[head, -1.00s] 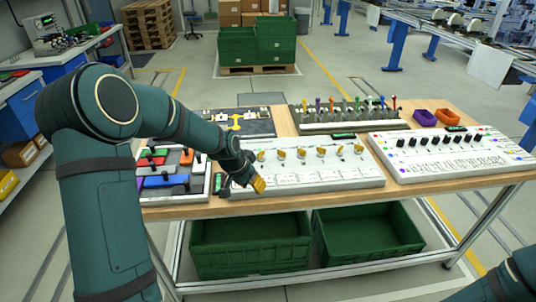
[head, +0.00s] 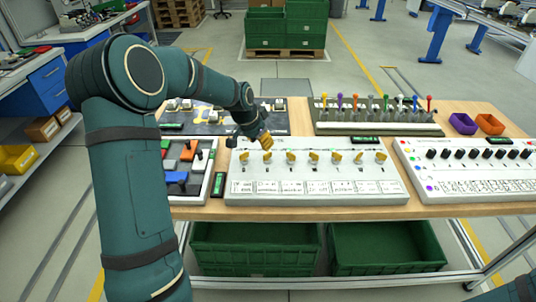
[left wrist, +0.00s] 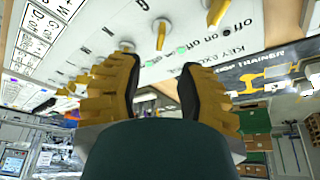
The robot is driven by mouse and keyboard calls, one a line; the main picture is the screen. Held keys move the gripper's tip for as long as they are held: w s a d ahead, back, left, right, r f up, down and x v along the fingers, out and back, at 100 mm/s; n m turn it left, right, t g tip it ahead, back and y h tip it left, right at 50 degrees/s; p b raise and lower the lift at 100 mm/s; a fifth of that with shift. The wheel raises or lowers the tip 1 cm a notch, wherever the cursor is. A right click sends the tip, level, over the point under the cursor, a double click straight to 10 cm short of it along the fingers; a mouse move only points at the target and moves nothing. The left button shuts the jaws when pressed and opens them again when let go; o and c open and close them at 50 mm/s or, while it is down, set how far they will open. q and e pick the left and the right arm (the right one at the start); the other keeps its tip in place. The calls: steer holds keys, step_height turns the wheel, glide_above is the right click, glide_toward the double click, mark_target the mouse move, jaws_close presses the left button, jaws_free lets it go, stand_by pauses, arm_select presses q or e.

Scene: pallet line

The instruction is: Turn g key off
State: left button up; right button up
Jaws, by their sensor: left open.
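The white key panel (head: 300,172) lies on the wooden table, with several yellow keys in a row and label cards along its front. The leftmost key (head: 243,158) and the rightmost key (head: 381,158) stand at the row's ends. I cannot tell from the head view which key is g. My left gripper (head: 265,139) is open and empty over the back left of the panel, close behind the second key. In the left wrist view its yellow fingers are apart, and one key (left wrist: 163,33) shows beyond them with printed "off" and "on" marks. My right gripper is out of view.
A board of colored blocks (head: 185,165) sits left of the panel, and a white knob panel (head: 465,165) sits right. Purple (head: 462,123) and orange bins (head: 489,123) are at the back right. Green crates (head: 255,250) are below.

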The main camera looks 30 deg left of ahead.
mark_target(267, 153)
arm_select(q)
steer(key=x, duration=0.8)
steer(key=shift+w+f+b, duration=0.2)
steer(key=shift+b, duration=0.2)
steer(key=shift+c, duration=0.3)
jaws_close()
